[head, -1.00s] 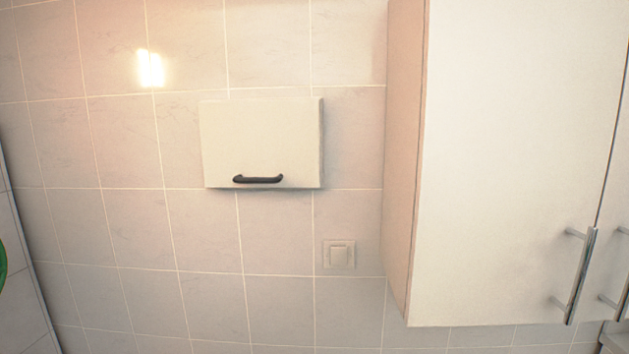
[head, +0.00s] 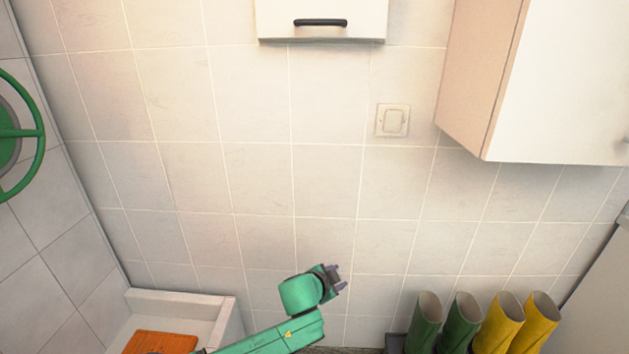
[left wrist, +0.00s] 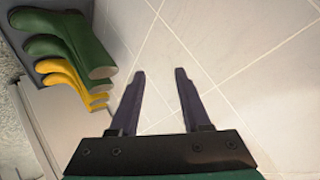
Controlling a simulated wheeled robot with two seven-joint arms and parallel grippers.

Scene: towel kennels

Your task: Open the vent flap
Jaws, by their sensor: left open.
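The vent flap (head: 321,14) is a white panel on the tiled wall at the top of the head view, cut off by the upper edge. It has a black bar handle (head: 320,22) near its lower edge, and it looks shut. My left gripper (head: 338,279) is low in the head view, well below the flap and apart from it. In the left wrist view its two dark fingers (left wrist: 158,90) are spread with nothing between them. The flap does not show in the left wrist view. My right gripper is not in view.
A light switch (head: 392,120) sits on the wall below and right of the flap. A white wall cabinet (head: 570,85) juts out at right. Green boots (head: 458,322) and yellow boots (head: 500,322) stand low right. A green wheel (head: 36,130) is at left. The wall between gripper and flap is clear.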

